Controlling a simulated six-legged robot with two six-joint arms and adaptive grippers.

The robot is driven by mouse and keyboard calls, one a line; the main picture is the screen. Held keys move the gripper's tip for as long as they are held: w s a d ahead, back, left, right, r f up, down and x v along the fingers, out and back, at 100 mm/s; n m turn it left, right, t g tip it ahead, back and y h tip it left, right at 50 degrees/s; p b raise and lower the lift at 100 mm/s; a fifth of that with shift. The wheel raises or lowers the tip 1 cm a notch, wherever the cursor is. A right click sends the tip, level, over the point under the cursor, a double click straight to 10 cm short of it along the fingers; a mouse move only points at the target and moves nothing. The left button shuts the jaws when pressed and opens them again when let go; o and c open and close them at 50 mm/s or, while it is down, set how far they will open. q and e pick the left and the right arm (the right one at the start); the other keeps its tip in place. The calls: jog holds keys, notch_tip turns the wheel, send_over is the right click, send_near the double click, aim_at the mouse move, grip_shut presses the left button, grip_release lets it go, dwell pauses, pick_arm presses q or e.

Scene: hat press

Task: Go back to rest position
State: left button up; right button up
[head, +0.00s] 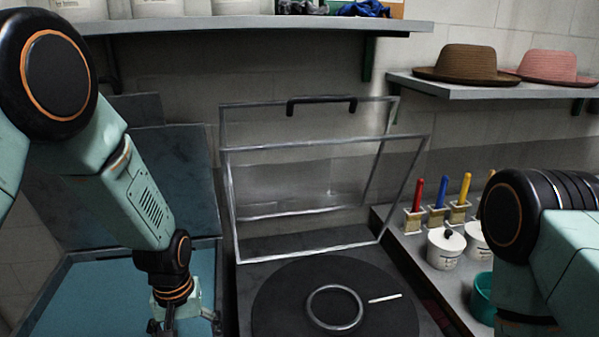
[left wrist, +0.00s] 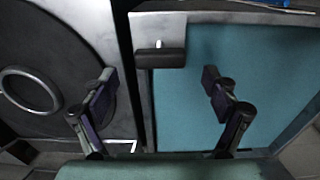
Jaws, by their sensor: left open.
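My left gripper (head: 185,325) points down at the lower left of the head view, over the blue-floored tray (head: 105,295). In the left wrist view (left wrist: 158,90) its two fingers are apart with nothing held between them. A dark handle on a metal plate (left wrist: 160,58) at the edge of the blue surface (left wrist: 190,115) shows between and beyond the fingers; I cannot tell the gap to it. My right arm is at the right of the head view, but its gripper is hidden or out of frame.
A clear, metal-framed cover (head: 300,145) with a black handle (head: 322,100) stands raised behind a dark round plate (head: 290,290) bearing a metal ring (head: 335,328). Brushes and white pots (head: 445,248) stand at right. Brown (head: 466,62) and pink (head: 548,65) hats sit on a shelf.

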pick_arm(q)
notch_tip(320, 180, down, 6)
jog(key=shift+r, duration=0.1)
jog(key=shift+r+p, duration=0.3)
jog(key=shift+r, duration=0.2)
jog(key=shift+s, duration=0.1)
